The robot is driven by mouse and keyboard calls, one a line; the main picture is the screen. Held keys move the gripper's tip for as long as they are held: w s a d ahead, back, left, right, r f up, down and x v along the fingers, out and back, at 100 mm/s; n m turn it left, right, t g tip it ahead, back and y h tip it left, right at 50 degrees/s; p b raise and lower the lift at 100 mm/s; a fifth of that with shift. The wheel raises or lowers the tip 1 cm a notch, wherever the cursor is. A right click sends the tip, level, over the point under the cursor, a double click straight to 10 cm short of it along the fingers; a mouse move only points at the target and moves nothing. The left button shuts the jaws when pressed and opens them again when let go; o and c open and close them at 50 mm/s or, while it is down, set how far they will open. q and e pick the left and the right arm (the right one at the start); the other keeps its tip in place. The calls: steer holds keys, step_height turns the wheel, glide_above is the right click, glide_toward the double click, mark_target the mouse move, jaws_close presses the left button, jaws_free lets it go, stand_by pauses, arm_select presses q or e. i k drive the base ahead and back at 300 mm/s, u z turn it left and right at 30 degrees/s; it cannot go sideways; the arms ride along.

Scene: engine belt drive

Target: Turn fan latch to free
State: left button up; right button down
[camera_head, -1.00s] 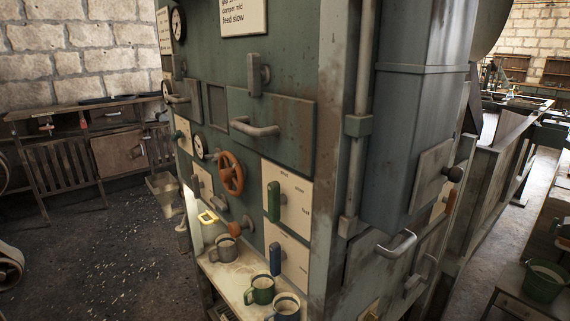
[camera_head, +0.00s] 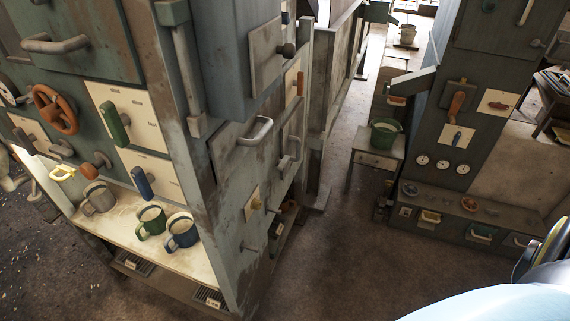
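No part is readably marked as the fan latch, so I cannot tell which one it is. On the green machine's front, a green lever (camera_head: 114,123) stands on a cream plate with small words, and a blue lever (camera_head: 142,182) leans on the plate below. On the machine's right side, a small yellowish knob (camera_head: 256,203) sits on a cream plate, and an orange handle (camera_head: 300,84) is farther back. On the right cabinet, an orange lever (camera_head: 456,105) points up and a small blue lever (camera_head: 457,138) is below it. Neither of my grippers is in view.
Grey, green and blue mugs (camera_head: 181,231) stand on the machine's front shelf (camera_head: 205,262). A red handwheel (camera_head: 55,109) is above left. A green bucket (camera_head: 385,134) stands on a small table (camera_head: 375,160). The floor (camera_head: 350,260) between the machine and the right cabinet is clear.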

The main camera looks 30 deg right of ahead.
mark_target(283, 163)
steer(key=k, duration=0.55)
steer(key=z, duration=0.55)
steer(key=i, duration=1.4)
steer(key=u, duration=0.45)
